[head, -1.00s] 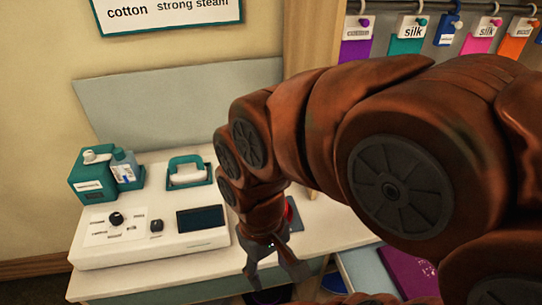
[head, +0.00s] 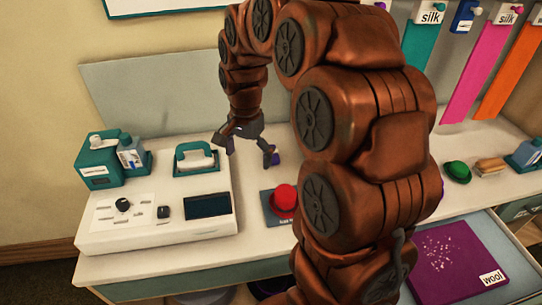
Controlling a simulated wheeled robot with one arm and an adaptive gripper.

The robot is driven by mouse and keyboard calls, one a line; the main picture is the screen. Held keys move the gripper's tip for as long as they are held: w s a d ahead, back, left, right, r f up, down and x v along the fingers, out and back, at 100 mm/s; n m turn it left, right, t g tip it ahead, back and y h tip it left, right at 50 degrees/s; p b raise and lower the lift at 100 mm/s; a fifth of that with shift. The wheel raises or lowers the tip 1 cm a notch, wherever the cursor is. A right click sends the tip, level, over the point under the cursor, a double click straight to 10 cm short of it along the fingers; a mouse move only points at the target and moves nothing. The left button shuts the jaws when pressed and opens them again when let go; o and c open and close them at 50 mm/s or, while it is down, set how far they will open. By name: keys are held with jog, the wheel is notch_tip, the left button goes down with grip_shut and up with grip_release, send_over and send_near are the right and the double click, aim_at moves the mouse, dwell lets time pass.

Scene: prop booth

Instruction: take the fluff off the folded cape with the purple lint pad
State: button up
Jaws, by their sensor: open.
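The folded purple cape (head: 455,262) lies in an open drawer at the lower right, with a "wool" label and pale fluff specks on its top. The gripper is well apart from the cape.
A red domed thing (head: 285,197) sits on a dark mat. A green domed thing (head: 457,171) and a tan block (head: 490,166) stand right. Coloured strips hang behind.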

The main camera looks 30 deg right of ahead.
jog(key=w+d+f+m, duration=0.2)
jog(key=w+d+m, duration=0.1)
jog(key=w+d, duration=0.1)
jog(key=w+d+f+m, duration=0.3)
jog(key=w+d, duration=0.1)
jog(key=d, duration=0.2)
jog(key=w+d+f+m, duration=0.3)
jog(key=w+d, duration=0.1)
jog(key=shift+d+m+t+b, duration=0.3)
jog(key=shift+d+b, duration=0.05)
jog(key=shift+d, duration=0.05)
jog(key=shift+d+f, duration=0.25)
jog(key=shift+f, duration=0.15)
jog(key=shift+w+a+f+p, duration=0.2)
jog(key=shift+f+p, duration=0.45)
jog(key=shift+f, duration=1.15)
jog(key=shift+w+a+f+p, duration=0.15)
jog(key=shift+f+p, duration=0.5)
jog(key=shift+f, duration=1.15)
jog(key=shift+d, duration=0.1)
jog(key=shift+c, duration=0.4)
jog(key=c, duration=0.8)
jog(key=shift+r, duration=0.1)
